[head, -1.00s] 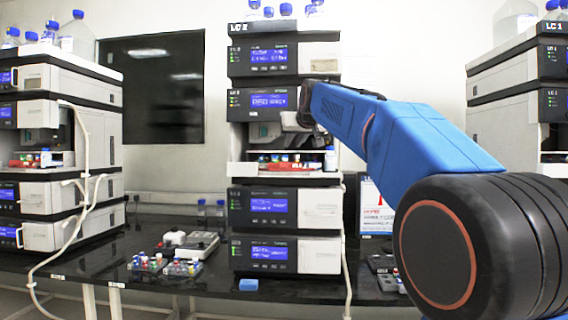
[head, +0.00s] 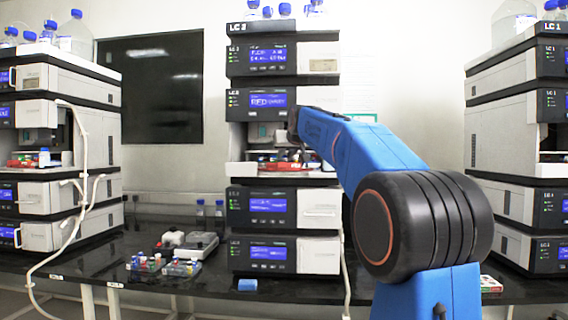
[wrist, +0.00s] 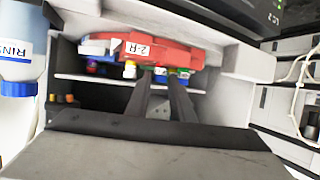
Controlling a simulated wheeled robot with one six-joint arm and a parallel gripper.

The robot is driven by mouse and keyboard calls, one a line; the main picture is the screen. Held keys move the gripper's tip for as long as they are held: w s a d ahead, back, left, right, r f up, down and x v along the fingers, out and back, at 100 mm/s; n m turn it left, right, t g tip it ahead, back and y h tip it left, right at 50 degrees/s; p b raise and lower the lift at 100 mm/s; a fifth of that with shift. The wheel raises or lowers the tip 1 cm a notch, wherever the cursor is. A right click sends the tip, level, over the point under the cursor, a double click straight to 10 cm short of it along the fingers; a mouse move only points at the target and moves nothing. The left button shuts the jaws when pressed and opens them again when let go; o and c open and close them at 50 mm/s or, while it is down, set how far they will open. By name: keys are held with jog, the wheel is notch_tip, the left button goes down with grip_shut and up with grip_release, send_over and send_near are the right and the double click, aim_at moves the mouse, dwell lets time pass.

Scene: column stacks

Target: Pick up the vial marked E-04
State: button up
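No marking E-04 is readable on any vial. Several small vials with coloured caps (wrist: 160,72) stand by a red rack (wrist: 175,52) labelled "2-A" in the wrist view. In the head view the red rack (head: 283,166) lies in the open bay of the middle stack. My gripper (wrist: 160,80) shows as two dark fingers with a gap between them, and nothing is seen held. Its tips overlap the vials in the picture; I cannot tell whether they touch. In the head view my wrist reaches into the bay and its fingertips are hard to make out.
The bay's white walls (wrist: 232,60) close in around my gripper. A bottle marked "RINS" (wrist: 17,45) stands at the left in the wrist view.

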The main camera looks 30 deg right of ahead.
jog(key=shift+w+d+f, duration=0.1)
jog(key=shift+w, duration=0.1)
grip_shut()
